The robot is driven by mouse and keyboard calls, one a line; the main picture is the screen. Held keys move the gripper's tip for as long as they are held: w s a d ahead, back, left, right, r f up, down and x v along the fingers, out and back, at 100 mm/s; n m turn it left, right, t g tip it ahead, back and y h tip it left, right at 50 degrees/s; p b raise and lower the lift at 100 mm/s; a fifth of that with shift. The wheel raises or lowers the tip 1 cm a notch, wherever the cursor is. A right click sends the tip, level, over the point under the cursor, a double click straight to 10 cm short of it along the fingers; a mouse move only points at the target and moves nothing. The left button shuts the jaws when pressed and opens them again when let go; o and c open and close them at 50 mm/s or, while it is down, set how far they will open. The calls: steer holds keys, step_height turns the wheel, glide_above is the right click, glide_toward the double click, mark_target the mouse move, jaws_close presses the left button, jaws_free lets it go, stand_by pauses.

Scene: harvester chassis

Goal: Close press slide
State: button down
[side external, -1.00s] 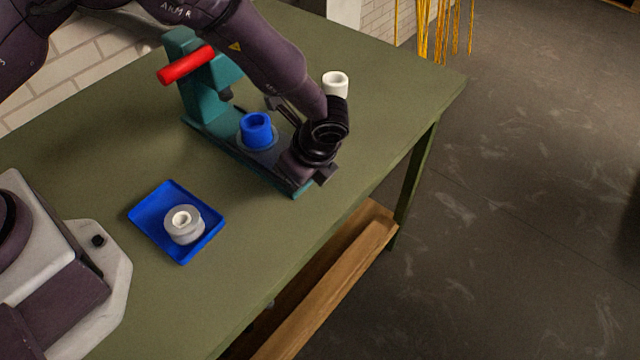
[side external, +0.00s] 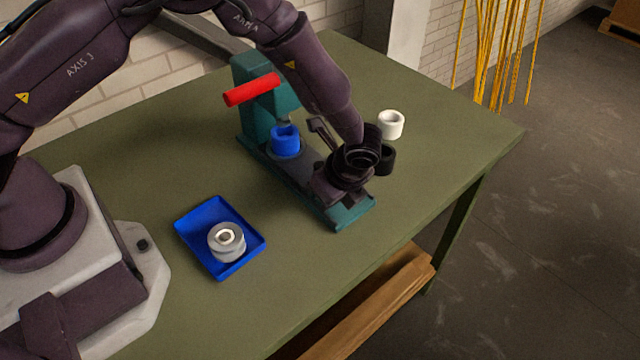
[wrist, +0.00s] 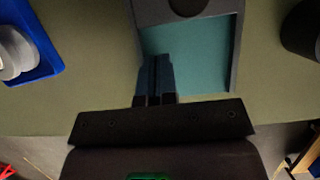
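The teal press (side external: 262,118) with a red handle (side external: 251,90) stands at the back of the table. Its dark slide (side external: 303,167) lies on a long teal base and carries a blue cup (side external: 285,142) close to the press column. My gripper (wrist: 157,62) is over the front part of the base, its two fingers together with nothing visible between them. In the wrist view the slide (wrist: 210,12) with a round dark spot is just past the fingertips, above bare teal base (wrist: 210,60). I cannot tell whether the fingertips touch it.
A blue tray (side external: 190,238) holding a grey-white ring part (side external: 227,241) lies left of the press. A white cup (side external: 391,124) and a black cup (side external: 386,160) stand to the right. The table front is clear.

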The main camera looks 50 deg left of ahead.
steer(key=d+v, duration=0.1)
steer(key=v, duration=0.9)
steer(key=s+a+r+n+t+h, duration=0.2)
steer(key=s+a+r+n, duration=0.6)
steer(key=s+r+n, duration=0.1)
steer(key=s+a+r+n+t+h, duration=0.2)
steer(key=s+a+r+n+t, duration=0.1)
steer(key=s+a+r+n, duration=0.5)
steer(key=shift+s+a+r+n+t, duration=0.4)
steer(key=shift+s+r, duration=1.4)
steer(key=shift+r, duration=1.35)
steer(key=shift+d, duration=0.15)
